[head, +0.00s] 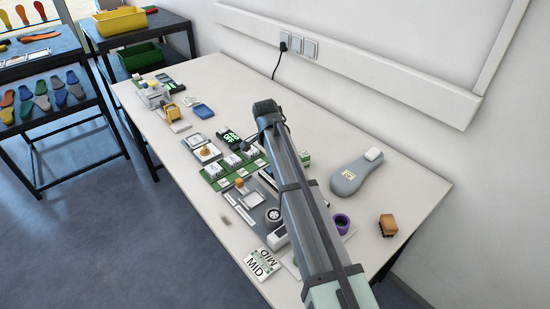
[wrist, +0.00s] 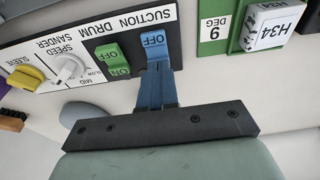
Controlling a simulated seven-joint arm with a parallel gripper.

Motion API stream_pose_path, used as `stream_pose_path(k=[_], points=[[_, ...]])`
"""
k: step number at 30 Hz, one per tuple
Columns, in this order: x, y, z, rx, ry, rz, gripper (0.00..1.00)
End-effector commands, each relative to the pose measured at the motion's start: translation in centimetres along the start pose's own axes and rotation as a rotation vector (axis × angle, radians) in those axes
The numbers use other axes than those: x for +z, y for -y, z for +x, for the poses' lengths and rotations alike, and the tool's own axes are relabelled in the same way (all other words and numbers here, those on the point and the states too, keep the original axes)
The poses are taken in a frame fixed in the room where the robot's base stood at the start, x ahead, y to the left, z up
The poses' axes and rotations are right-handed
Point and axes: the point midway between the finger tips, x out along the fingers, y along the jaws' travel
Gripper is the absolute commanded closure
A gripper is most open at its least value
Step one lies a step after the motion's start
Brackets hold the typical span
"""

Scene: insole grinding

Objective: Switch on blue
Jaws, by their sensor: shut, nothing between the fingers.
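In the wrist view, a black control panel (wrist: 28,62) with white labels reading SUCTION, DRUM, SPEED and SANDER appears upside down. A blue switch (wrist: 156,42) at its right end shows the word OFF. My gripper (wrist: 160,72) has its blue fingers shut together, with nothing between them. Its tips overlap the lower edge of the blue switch in the picture and hide that part. I cannot tell whether they touch or press it. Next to it is a green switch (wrist: 113,58) with OFF and ON marked.
A white knob (wrist: 69,68) and a yellow knob (wrist: 27,76) are also on the panel. A green holder (wrist: 239,32) with a white H34 block (wrist: 272,24) stands right of it. In the head view, the white table (head: 330,130) is clear toward the wall.

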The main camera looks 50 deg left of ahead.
Motion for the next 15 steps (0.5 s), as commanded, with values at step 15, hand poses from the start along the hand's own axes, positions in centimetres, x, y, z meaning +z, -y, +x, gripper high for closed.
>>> stream_pose_path(k=[15], points=[[0.1, -0.02, 0.71, 0.001, 0.004, -0.001, 1.0]])
